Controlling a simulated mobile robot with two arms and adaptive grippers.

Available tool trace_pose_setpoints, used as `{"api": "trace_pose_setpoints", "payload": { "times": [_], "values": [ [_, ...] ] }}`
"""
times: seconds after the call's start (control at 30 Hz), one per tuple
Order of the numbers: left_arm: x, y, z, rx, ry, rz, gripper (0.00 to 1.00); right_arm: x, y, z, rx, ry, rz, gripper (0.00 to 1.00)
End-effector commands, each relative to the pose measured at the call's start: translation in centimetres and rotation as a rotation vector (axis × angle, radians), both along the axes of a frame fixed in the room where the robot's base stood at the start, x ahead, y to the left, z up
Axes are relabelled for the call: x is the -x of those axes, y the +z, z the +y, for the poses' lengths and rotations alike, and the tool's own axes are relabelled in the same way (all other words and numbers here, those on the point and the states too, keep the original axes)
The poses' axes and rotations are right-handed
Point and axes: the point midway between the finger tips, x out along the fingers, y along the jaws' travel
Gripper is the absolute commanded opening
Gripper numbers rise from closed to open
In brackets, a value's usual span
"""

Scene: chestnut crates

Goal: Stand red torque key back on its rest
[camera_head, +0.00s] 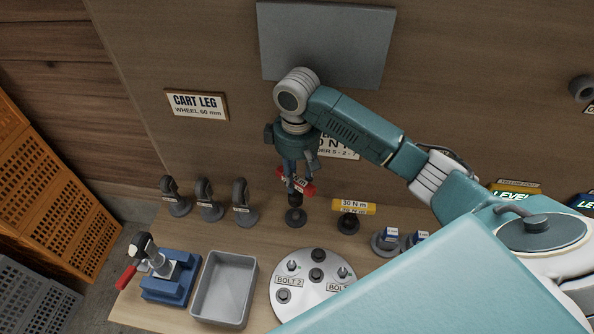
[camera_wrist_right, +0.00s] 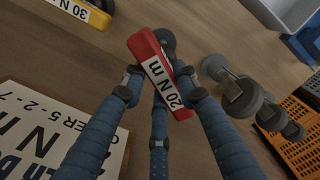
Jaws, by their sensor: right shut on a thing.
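The red torque key (camera_head: 308,189), labelled 20 N m, is held in my right gripper (camera_head: 297,178), with its red head crosswise between the fingers. In the right wrist view the red key (camera_wrist_right: 146,47) lies between the blue fingers of the gripper (camera_wrist_right: 160,85). Its dark lower part points down at a round black rest (camera_head: 295,217) on the table. I cannot tell whether it is seated there or just above it. My left gripper is not in view.
A yellow 30 N m key (camera_head: 352,207) stands close to the right. Several hooked grey pieces (camera_head: 205,200) stand left. In front are a grey tray (camera_head: 222,290), a round bolt plate (camera_head: 305,262) and a blue clamp (camera_head: 170,282). Signs hang on the wall behind.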

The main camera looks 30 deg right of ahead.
Motion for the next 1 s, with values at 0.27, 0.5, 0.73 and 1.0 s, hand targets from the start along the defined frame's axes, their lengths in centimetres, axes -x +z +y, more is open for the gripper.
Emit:
{"api": "trace_pose_setpoints", "payload": {
  "times": [0.27, 0.5, 0.73, 1.0],
  "values": [
    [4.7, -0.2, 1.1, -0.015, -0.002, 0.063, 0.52, -0.1, 0.2, 0.0, 0.0, 0.0, -0.002, 0.0],
    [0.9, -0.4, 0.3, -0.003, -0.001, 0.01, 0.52, 0.0, -1.1, 0.0, 0.0, 0.0, 0.001, 0.0],
    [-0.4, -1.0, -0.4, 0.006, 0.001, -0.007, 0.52, 0.0, -3.3, 0.0, -0.001, 0.0, 0.001, 0.0],
    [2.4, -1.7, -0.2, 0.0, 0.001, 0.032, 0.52, 0.0, -5.3, 0.0, 0.0, 0.001, -0.001, 0.0]
  ]
}}
